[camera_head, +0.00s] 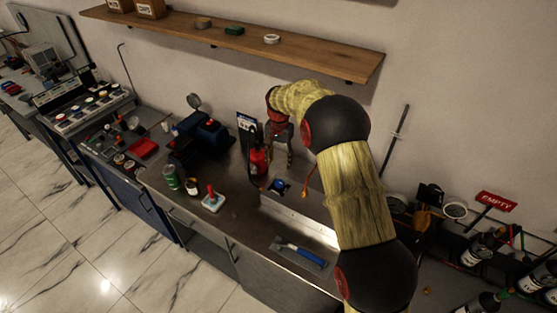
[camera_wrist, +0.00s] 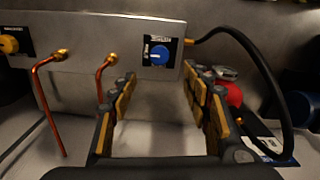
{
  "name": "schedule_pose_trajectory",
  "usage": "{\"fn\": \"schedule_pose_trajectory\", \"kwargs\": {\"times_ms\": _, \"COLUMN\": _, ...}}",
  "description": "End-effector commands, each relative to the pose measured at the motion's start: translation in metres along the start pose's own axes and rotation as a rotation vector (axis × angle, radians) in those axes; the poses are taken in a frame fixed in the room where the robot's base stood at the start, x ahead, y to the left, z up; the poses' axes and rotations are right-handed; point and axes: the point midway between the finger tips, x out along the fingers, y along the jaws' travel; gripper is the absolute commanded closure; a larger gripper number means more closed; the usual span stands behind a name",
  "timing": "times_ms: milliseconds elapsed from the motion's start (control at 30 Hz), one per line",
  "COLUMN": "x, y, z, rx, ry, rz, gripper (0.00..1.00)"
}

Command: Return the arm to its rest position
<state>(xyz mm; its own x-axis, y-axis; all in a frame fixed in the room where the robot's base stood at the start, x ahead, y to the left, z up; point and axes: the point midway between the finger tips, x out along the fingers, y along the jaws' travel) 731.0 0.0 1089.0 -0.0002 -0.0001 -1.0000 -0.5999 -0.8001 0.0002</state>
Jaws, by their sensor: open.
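My arm reaches out over the counter in the head view, with its yellow and black links on the right. My gripper (camera_head: 283,146) points down over the back of the counter. In the wrist view my gripper (camera_wrist: 163,88) has its fingers well apart with nothing between them. A metal panel (camera_wrist: 100,33) with a blue knob (camera_wrist: 159,54) lies ahead of the fingers. The blue knob also shows in the head view (camera_head: 280,185), below the gripper. The fingers appear apart from the knob.
Copper pipes (camera_wrist: 46,100) and a black hose (camera_wrist: 257,58) run from the panel. A red cylinder (camera_head: 259,161) stands left of the gripper. A wooden shelf (camera_head: 310,56) hangs above the arm. A blue-handled tool (camera_head: 300,254) lies on the counter front.

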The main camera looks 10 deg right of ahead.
Motion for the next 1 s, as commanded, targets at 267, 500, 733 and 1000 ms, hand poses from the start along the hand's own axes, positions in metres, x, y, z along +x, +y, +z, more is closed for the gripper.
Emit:
{"fn": "schedule_pose_trajectory", "kwargs": {"times_ms": 267, "x": 0.000, "y": 0.000, "z": 0.000, "rx": -0.014, "ry": 0.000, "rz": 0.000, "gripper": 0.52}}
{"fn": "schedule_pose_trajectory", "kwargs": {"times_ms": 500, "x": 0.025, "y": 0.016, "z": 0.021, "rx": -0.174, "ry": -0.040, "rz": 0.025, "gripper": 0.52}}
{"fn": "schedule_pose_trajectory", "kwargs": {"times_ms": 733, "x": 0.013, "y": 0.051, "z": 0.068, "rx": -0.317, "ry": -0.072, "rz": 0.038, "gripper": 0.52}}
{"fn": "schedule_pose_trajectory", "kwargs": {"times_ms": 1000, "x": -0.033, "y": 0.095, "z": 0.127, "rx": -0.451, "ry": -0.045, "rz": 0.020, "gripper": 0.52}}
